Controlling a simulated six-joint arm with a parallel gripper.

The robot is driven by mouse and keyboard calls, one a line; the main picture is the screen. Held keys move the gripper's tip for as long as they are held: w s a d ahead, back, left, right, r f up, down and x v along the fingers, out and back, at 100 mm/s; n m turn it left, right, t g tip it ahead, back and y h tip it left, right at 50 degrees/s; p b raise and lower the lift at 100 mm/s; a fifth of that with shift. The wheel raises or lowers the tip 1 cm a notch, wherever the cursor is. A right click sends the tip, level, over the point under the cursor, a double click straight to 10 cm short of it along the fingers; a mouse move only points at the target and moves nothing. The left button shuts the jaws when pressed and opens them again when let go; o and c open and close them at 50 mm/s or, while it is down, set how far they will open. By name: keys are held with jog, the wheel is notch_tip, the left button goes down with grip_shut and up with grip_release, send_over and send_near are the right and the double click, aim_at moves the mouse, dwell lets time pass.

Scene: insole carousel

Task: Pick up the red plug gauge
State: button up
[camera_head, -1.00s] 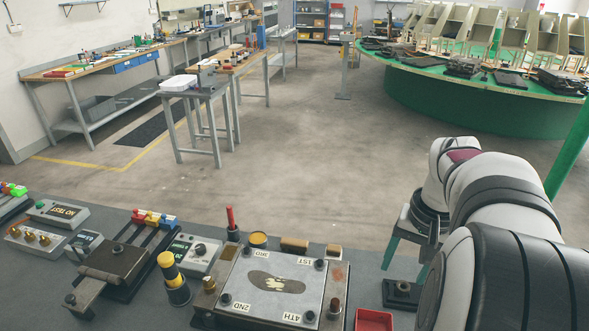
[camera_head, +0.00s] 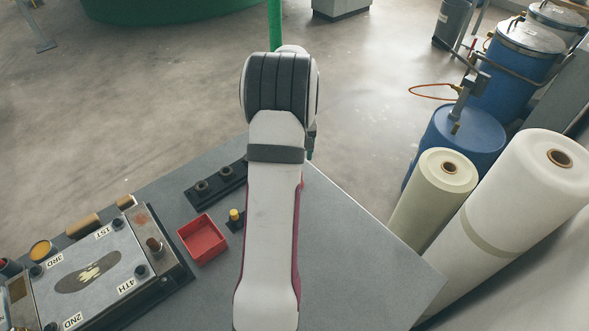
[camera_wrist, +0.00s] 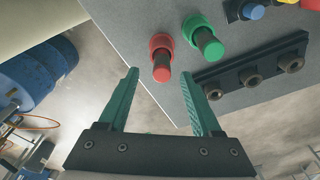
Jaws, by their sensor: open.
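A black block with several holes (camera_wrist: 250,78) lies beside the gauges. In the head view a red tray (camera_head: 202,239) and a plate fixture (camera_head: 88,284) lie left of my arm. Blue drums (camera_head: 462,142) and pale rolls (camera_head: 432,204) stand beyond the table's right edge.

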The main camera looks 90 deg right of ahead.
jog(key=f, duration=0.4)
jog(key=shift+w+d, duration=0.15)
jog(key=shift+d, duration=0.15)
grip_shut()
